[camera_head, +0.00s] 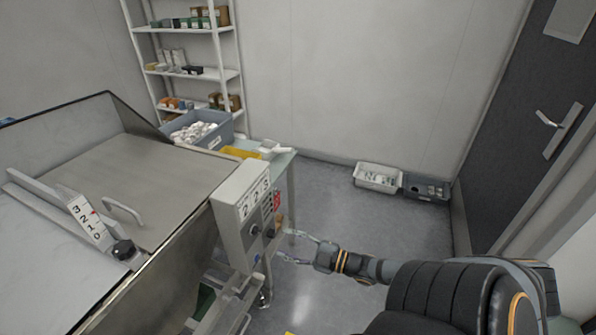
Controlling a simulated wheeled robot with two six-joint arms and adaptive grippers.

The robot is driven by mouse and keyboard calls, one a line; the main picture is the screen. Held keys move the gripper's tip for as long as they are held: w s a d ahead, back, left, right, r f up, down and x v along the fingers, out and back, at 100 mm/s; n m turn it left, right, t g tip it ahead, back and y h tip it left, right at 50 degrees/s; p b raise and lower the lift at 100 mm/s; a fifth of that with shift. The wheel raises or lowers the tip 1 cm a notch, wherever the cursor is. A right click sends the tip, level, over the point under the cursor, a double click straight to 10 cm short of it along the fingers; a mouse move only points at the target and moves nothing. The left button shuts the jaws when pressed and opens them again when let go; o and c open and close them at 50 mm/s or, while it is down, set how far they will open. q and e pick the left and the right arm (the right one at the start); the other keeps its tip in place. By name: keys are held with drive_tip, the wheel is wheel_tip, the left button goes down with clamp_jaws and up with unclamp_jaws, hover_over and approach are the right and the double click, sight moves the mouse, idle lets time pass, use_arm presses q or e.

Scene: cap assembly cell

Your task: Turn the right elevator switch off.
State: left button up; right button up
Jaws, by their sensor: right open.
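A grey control box (238,220) stands at the right end of the metal machine, with a numbered label on its top face. A dark round switch knob (255,230) is on its front face, with red marks further along. I cannot read which position the knob is in. My right gripper (285,245) comes in from the right, its two fingers spread and pointing left at the box front. It is empty and appears a short way off the knob; the exact gap is hard to tell. My left gripper is not in view.
Behind are a bin of white parts (215,142) and shelves (190,76). Two crates (378,186) lie by the back wall. A dark door (530,120) is right.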

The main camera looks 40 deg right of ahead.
drive_tip(key=shift+v, duration=1.5)
drive_tip(key=shift+w, duration=0.1)
drive_tip(key=s+d+f+m+g+h+p, duration=0.1)
drive_tip(key=s+d+f+m+g+h, duration=0.35)
drive_tip(key=f, duration=0.85)
drive_tip(key=s+d+f+m+g+h+p, duration=0.15)
drive_tip(key=s+d+f+m+h, duration=0.4)
drive_tip(key=f, duration=0.75)
drive_tip(key=s+a+f+m+g+y+p, duration=0.1)
drive_tip(key=s+a+f+m+g+y, duration=0.1)
drive_tip(key=s+a+f+g, duration=0.7)
drive_tip(key=s+a+f+m, duration=0.1)
drive_tip(key=s+a+f, duration=0.7)
drive_tip(key=s+a, duration=0.1)
drive_tip(key=shift+s+m, duration=0.3)
drive_tip(key=shift+s, duration=0.35)
